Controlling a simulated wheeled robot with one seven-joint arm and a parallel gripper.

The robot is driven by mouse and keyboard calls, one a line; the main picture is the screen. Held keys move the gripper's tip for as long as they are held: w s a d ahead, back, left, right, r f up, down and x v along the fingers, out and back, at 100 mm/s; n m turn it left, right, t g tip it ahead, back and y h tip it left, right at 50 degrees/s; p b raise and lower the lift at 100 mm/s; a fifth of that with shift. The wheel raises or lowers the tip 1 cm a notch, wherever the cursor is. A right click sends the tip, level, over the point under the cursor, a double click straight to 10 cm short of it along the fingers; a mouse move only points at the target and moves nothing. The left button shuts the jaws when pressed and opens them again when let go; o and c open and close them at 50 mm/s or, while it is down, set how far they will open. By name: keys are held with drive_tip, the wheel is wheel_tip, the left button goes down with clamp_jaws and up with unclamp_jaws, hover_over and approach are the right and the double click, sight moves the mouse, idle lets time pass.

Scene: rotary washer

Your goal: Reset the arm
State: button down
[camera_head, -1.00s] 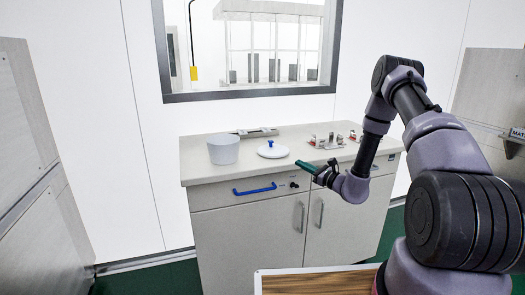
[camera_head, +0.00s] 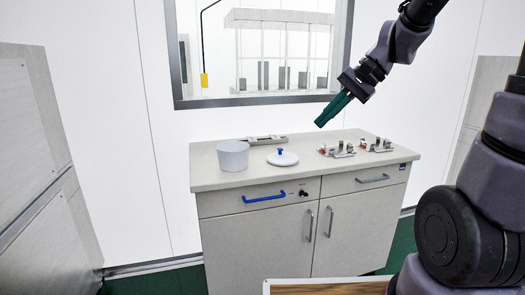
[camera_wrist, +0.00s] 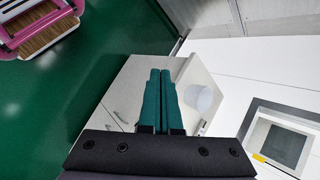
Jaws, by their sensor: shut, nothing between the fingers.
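My gripper (camera_head: 322,122) has green fingers and is raised above the counter in the head view, pointing down and to the left. It is shut and empty, above and apart from the worktop. In the wrist view the green fingers of my gripper (camera_wrist: 160,75) lie side by side, pressed together. The cabinet (camera_head: 262,243) stands below the gripper, with a light worktop (camera_head: 218,178). It also shows behind the fingers in the wrist view (camera_wrist: 135,85).
On the worktop stand a white pot (camera_head: 233,155), a white lid (camera_head: 282,158) with a blue knob, and metal fixtures (camera_head: 340,149) at the right. A blue handle (camera_head: 264,198) sticks out in front. A window (camera_head: 270,50) is behind. Air around the gripper is clear.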

drive_tip(key=s+d+r+n+t+h, duration=0.2)
drive_tip(key=s+d+r+t+h, duration=0.3)
drive_tip(key=s+d, duration=0.3)
drive_tip(key=shift+s+d+r+n+t+h, duration=0.35)
drive_tip(key=shift+d+r, duration=0.25)
drive_tip(key=shift+d, duration=0.2)
